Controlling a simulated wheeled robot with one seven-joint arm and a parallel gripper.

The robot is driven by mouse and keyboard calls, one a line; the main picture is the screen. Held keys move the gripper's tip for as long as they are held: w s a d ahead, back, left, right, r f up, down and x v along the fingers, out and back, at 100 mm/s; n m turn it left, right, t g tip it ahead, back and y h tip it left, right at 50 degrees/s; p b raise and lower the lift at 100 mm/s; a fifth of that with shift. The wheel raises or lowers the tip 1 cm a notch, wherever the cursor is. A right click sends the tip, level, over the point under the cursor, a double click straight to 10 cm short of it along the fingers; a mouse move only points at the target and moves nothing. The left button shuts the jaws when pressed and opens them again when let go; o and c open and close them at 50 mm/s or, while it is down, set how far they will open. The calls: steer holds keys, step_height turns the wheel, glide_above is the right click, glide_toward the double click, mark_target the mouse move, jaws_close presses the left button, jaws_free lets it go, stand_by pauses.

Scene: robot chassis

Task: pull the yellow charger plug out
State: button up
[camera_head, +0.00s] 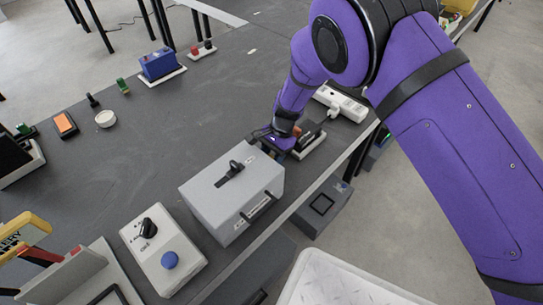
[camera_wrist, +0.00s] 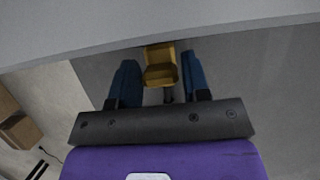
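The yellow charger plug (camera_wrist: 160,66) shows in the wrist view, between the two blue fingers of my gripper (camera_wrist: 160,75). One finger is on each side of it, with what looks like a narrow gap to each. The gripper looks open around the plug. A small dark part shows just below the plug. In the head view my gripper (camera_head: 277,140) is low over the table beside the grey box, and I cannot make out the plug there.
The grey box (camera_head: 225,203) with a black handle stands close to my gripper. A white power strip (camera_head: 340,103) lies behind it at the table edge. A white panel with a blue button (camera_head: 170,260) is nearer. The middle of the table (camera_head: 180,135) is clear.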

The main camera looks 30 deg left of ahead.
jaws_close()
steer(key=shift+w+d, duration=0.3)
steer(key=shift+w, duration=0.65)
steer(key=shift+w+d, duration=0.25)
steer(key=shift+w, duration=0.7)
steer(key=shift+o, duration=2.1)
jaws_free()
steer(key=shift+r, duration=0.1)
steer(key=v, duration=1)
steer(key=shift+r, duration=0.3)
steer(key=shift+w+d, duration=0.1)
steer(key=shift+w, duration=0.1)
